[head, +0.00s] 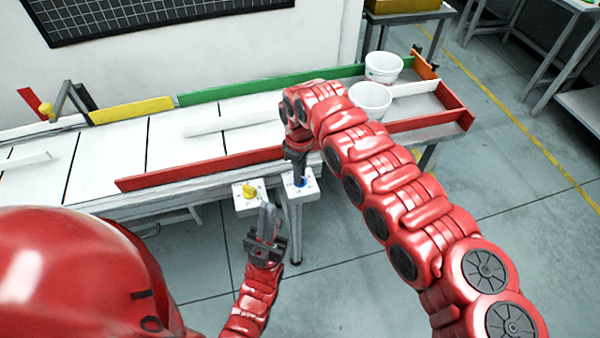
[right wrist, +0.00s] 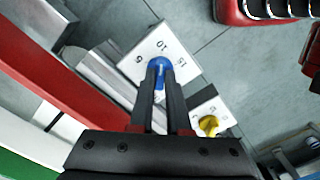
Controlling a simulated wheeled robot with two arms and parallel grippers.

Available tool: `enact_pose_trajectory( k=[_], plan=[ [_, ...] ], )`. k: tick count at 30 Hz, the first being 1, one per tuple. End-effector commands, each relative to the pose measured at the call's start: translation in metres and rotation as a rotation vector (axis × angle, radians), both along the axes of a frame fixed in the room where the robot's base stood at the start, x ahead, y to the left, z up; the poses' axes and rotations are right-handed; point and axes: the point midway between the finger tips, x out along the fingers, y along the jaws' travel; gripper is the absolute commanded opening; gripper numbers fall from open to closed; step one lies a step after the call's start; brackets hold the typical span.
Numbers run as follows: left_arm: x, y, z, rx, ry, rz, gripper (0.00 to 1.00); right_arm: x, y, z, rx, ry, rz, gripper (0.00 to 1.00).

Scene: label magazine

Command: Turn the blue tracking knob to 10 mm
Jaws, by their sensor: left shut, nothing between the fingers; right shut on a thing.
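The blue knob (right wrist: 159,69) sits on a white dial plate (right wrist: 144,46) with the marks 6, 10 and 15 in the right wrist view. My right gripper (right wrist: 161,88) is shut on the blue knob; the knob's light pointer line shows between the fingers. In the head view the blue knob (head: 300,183) is mostly hidden under my right gripper (head: 297,174). The plate is fixed at the conveyor's front edge. My left gripper (head: 267,208) is shut and empty, just in front of the yellow knob's plate. Exactly which mark the pointer meets is hard to tell.
A yellow knob (head: 249,191) on its own white plate (head: 240,203) is left of the blue one. The conveyor (head: 110,160) has red (head: 200,170) and green (head: 240,88) rails. Two white buckets (head: 383,67) stand at its right end. Floor in front is open.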

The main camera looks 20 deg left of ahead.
Motion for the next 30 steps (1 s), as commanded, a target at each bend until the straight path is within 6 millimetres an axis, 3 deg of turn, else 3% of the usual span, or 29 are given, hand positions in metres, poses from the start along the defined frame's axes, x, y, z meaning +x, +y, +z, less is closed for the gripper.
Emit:
enact_pose_trajectory(
  k=[8,9,14,24,30],
  plan=[
    [0.0,0.0,0.0,0.0,0.0,0.0,0.0,-0.001,-0.001,-0.001,-0.003,0.003,-0.001,0.0],
    [0.0,0.0,0.0,0.0,0.0,0.0,0.0,-0.001,-0.001,-0.001,-0.003,0.003,-0.001,0.17],
    [0.0,0.0,0.0,0.0,0.0,0.0,0.0,0.0,-0.001,-0.001,-0.002,0.001,-0.001,0.45],
    [0.0,0.0,-0.001,0.0,0.0,0.0,0.0,0.0,0.0,0.003,0.0,0.0,-0.002,0.45],
    [0.0,0.0,-0.006,0.0,0.0,0.0,0.0,0.002,0.0,0.032,0.004,-0.007,-0.003,0.45]
  ],
)
